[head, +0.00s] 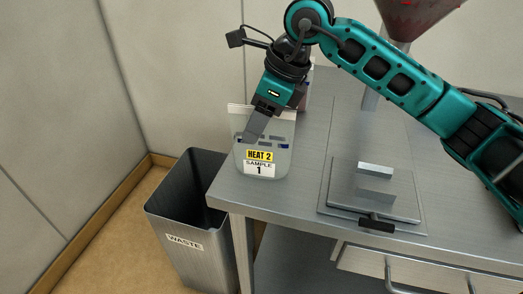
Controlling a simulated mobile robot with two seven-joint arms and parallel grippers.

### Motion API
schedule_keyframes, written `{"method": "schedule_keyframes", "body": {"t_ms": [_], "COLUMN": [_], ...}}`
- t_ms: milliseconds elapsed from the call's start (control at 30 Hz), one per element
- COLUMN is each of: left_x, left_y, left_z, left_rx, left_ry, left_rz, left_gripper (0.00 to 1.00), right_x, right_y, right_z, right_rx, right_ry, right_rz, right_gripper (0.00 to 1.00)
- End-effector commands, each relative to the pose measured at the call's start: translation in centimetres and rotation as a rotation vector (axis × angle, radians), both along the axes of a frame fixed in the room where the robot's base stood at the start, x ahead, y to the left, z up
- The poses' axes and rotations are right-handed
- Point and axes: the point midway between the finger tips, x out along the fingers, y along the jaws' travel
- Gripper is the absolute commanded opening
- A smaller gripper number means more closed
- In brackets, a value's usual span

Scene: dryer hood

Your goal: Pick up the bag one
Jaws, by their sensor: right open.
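The bag (277,170) is a clear pouch with a yellow "HEAT 2" label and a white "SAMPLE 1" label. It stands upright at the left end of the metal table. My right gripper (252,138) is open and lies across the front of the bag's upper part in the picture. Whether the fingers touch the bag or stand around it, I cannot tell. My left gripper is not in view.
A dark waste bin (187,243) stands on the floor left of the table (300,205). A flat metal plate with a block (375,180) sits right of the bag. Another item shows partly behind the gripper. Walls close in behind and left.

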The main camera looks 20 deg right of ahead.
Motion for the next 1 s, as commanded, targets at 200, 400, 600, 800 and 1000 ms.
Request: {"method": "schedule_keyframes", "body": {"t_ms": [200,400,600,800,1000], "left_x": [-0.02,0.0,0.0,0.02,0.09], "left_y": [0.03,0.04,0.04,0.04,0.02], "left_z": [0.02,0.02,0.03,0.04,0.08], "left_rx": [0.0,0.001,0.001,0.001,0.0], "left_ry": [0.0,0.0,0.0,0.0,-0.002], "left_rz": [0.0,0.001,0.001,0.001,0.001], "left_gripper": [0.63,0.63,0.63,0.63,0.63], "right_x": [0.01,-0.01,-0.01,-0.01,0.0], "right_y": [-0.01,-0.01,-0.01,-0.01,-0.01], "right_z": [0.02,0.01,0.01,0.01,0.02], "right_rx": [0.0,0.0,0.0,0.0,0.0], "right_ry": [0.0,0.0,0.0,0.0,0.0], "right_rz": [0.0,0.0,0.0,0.0,0.0], "right_gripper": [0.49,0.3,0.11,0.0,0.0]}}
